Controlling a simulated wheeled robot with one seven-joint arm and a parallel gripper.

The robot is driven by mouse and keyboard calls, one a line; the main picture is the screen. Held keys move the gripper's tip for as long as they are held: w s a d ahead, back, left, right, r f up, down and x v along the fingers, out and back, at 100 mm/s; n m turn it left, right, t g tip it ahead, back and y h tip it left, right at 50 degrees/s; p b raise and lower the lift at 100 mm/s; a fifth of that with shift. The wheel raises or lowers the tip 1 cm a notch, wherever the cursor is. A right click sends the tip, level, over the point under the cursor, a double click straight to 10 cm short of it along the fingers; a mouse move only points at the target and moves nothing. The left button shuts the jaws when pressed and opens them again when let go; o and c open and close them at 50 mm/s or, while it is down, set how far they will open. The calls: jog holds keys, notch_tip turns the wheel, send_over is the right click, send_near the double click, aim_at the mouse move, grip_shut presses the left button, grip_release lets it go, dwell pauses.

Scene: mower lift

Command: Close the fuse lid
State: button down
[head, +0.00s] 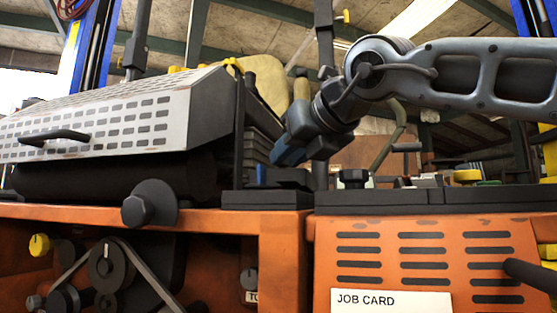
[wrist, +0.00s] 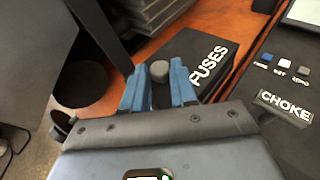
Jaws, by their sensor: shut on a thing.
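The fuse lid (wrist: 190,52) is a dark panel with white FUSES lettering, in the upper middle of the wrist view. A grey round knob (wrist: 158,69) at its near left edge sits between the two blue fingers of my gripper (wrist: 157,80), which is shut on it. In the head view my gripper (head: 290,152) reaches down from the right to the dark parts on the orange deck. My fingers and wrist hide the near part of the lid. I cannot tell how far the lid is tilted.
A CHOKE label (wrist: 284,107) and small coloured switches (wrist: 282,65) lie right of the lid. A grey slotted cover (head: 110,115) stands at left on the orange deck (head: 220,217). A JOB CARD (head: 390,301) hangs on the front.

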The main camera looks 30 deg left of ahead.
jog(key=shift+s+d+f+b, duration=0.1)
jog(key=shift+s+f+b, duration=0.1)
jog(key=shift+f+b, duration=0.6)
jog(key=shift+s+f, duration=0.15)
jog(key=shift+f, duration=0.15)
jog(key=c, duration=0.9)
grip_release()
jog(key=shift+r, duration=0.1)
jog(key=shift+d, duration=0.1)
jog(key=shift+d+r, duration=0.1)
jog(key=shift+d, duration=0.15)
jog(key=v, duration=0.2)
jog(key=p+v, duration=0.1)
jog(key=v, duration=0.4)
jog(key=shift+s+r, duration=0.25)
jog(key=shift+r, duration=0.05)
